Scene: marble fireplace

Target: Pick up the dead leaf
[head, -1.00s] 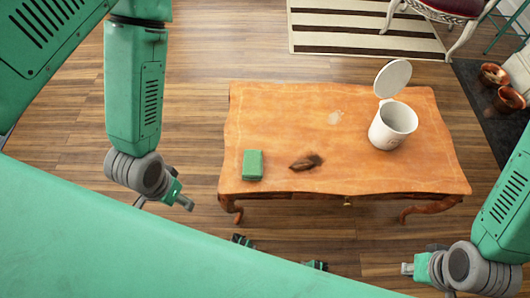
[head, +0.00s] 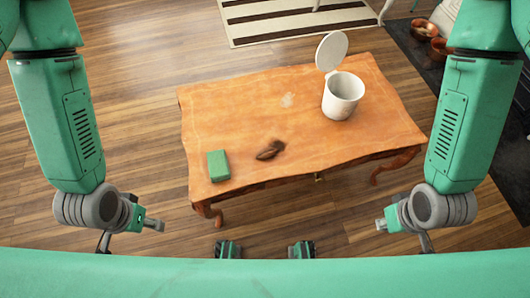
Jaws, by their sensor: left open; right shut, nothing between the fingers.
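The dead leaf (head: 269,150) is brown and curled and lies near the front middle of the wooden table (head: 240,110). My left gripper (head: 132,236) is open and empty, in front of the table and to its left, low over the floor. My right gripper (head: 391,226) is shut and empty, in front of the table and to its right. Both grippers are well apart from the leaf.
A green box-shaped sponge (head: 218,165) lies left of the leaf. A white bin (head: 342,96) with its lid raised stands at the table's back right. A pale smudge (head: 287,100) marks the tabletop. Copper pots (head: 424,29) stand on the floor beyond.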

